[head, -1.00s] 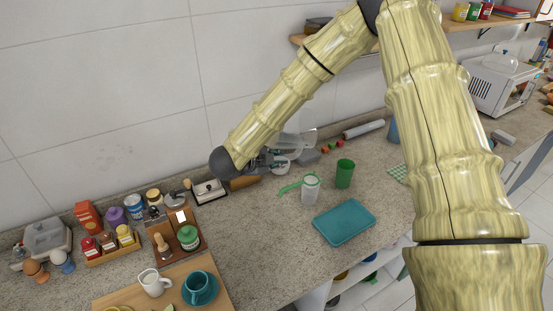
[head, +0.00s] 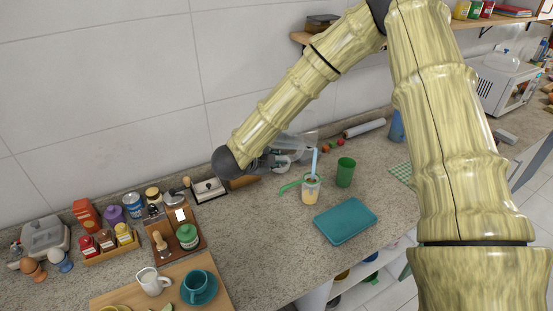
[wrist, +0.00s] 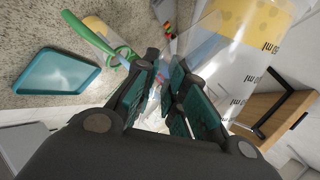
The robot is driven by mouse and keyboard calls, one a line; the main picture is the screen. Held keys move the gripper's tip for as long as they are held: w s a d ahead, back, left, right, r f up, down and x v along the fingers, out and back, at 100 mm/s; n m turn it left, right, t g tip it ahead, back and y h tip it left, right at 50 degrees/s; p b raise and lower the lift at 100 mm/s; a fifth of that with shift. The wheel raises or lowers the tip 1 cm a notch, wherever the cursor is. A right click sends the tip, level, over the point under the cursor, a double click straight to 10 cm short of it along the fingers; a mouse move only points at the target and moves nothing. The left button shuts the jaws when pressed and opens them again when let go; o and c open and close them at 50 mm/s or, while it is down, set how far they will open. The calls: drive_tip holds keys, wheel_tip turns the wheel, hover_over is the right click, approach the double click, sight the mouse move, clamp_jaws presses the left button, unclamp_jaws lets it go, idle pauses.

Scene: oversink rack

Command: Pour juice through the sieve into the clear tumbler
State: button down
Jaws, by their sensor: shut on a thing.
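My gripper (wrist: 160,85) is shut on a clear measuring jug (wrist: 222,65) with volume marks. Yellow juice shows inside the jug. In the head view the jug (head: 296,145) is tilted, its lip high above the tumbler, and my arm hides part of it. A pale blue streak (head: 314,163) runs from near the lip down to the sieve. The green sieve (head: 290,186) sits over the mouth of the clear tumbler (head: 310,196), its handle pointing left. Yellow juice is in the tumbler. The sieve also shows in the wrist view (wrist: 92,42).
A green cup (head: 345,172) stands right of the tumbler, and a teal tray (head: 345,221) lies in front. A wooden board (head: 226,295) with a teal cup is at front left. Spice jars (head: 107,240) stand left. Bare counter lies left of the tray.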

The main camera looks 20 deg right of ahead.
drive_tip(key=shift+f+b, duration=0.4)
drive_tip(key=shift+b, duration=0.15)
drive_tip(key=shift+r, duration=0.1)
drive_tip(key=shift+r+p, duration=0.2)
drive_tip(key=shift+p, duration=0.5)
drive_tip(key=shift+w+a+r+n+g+h+p, duration=0.1)
drive_tip(key=shift+n+g+h+p, duration=0.25)
drive_tip(key=shift+p, duration=0.4)
drive_tip(key=n+h+p, duration=0.1)
drive_tip(key=n+g+h+p, duration=0.1)
drive_tip(key=p, duration=0.1)
drive_tip(key=shift+r, duration=0.3)
drive_tip(key=shift+n+g+h, duration=0.25)
drive_tip(key=shift+n+h, duration=0.1)
drive_tip(key=shift+n, duration=0.2)
